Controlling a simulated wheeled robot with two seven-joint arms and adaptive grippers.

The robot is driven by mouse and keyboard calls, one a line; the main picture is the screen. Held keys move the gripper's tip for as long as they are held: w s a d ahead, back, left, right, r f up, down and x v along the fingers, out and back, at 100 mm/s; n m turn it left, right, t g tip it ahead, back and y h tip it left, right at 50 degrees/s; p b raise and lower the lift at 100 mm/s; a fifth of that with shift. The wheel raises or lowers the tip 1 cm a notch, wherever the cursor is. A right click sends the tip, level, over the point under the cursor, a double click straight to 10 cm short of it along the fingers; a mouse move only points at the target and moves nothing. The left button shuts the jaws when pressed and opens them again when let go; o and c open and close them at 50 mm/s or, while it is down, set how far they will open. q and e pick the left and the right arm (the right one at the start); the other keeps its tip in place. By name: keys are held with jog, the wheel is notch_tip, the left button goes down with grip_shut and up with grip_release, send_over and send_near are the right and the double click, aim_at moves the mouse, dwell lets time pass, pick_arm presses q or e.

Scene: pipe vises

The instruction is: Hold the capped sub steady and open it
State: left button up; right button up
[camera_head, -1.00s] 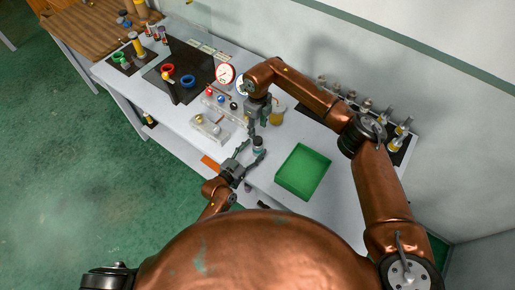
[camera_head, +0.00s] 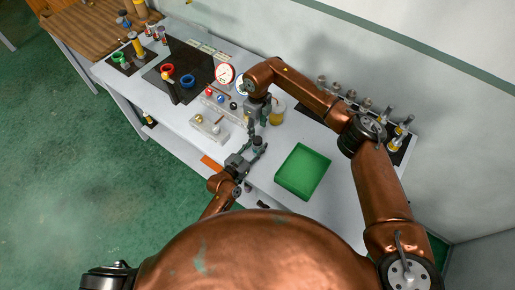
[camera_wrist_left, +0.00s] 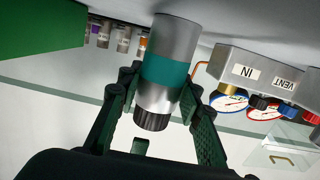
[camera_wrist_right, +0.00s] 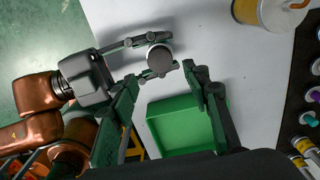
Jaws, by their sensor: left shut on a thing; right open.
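The capped sub (camera_wrist_left: 165,65) is a silver cylinder with a teal band and a dark knurled cap (camera_wrist_left: 151,119). In the left wrist view, which looks upside down, it sits between the fingers of my left gripper (camera_head: 256,149), which is shut on it. The right wrist view shows the cap end-on as a grey disc (camera_wrist_right: 160,58), with the left fingers on either side. My right gripper (camera_wrist_right: 160,76) is open and empty, pointing down above the sub, its fingertips apart from the cap. In the head view the sub is small and partly hidden by the left fingers.
A green tray (camera_head: 303,172) lies right of the sub. A manifold marked IN and VENT (camera_wrist_left: 262,75) with gauges stands nearby. A yellow-and-white container (camera_head: 277,114) is close to my right gripper. Several fittings stand along the back right. The white bench (camera_wrist_right: 245,70) is clear beside the tray.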

pick_arm(q)
grip_shut()
